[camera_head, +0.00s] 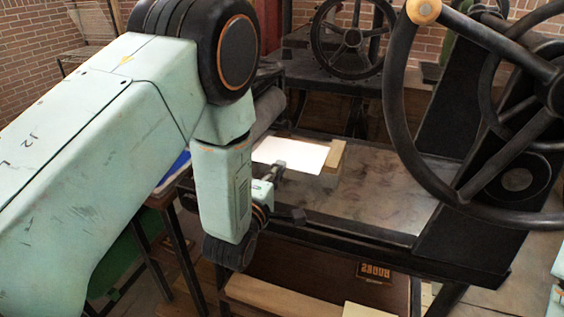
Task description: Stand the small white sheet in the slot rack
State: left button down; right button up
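The small white sheet (297,153) shows near the middle of the view, over the grey metal bed of the press. A short tan wooden piece (335,156) is at its right end; I cannot tell whether this is the slot rack, or whether the two touch. My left gripper (288,192) is just in front of the sheet's near edge. Its dark fingertips appear apart, one overlapping the sheet's near edge in the picture and one lower. My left forearm and wrist hide what is left of the sheet. My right gripper is out of view.
The press bed (385,190) is clear right of the wooden piece. A large dark handwheel (404,110) and the black press frame (455,225) stand on the right. Another wheel (348,38) stands behind. A dark roller (266,108) is beyond my wrist.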

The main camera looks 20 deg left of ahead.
pick_arm(q)
jog(key=s+p, duration=0.1)
jog(key=s, duration=0.9)
jog(key=shift+s+a, duration=0.15)
jog(key=shift+s, duration=0.25)
jog(key=shift+f, duration=0.1)
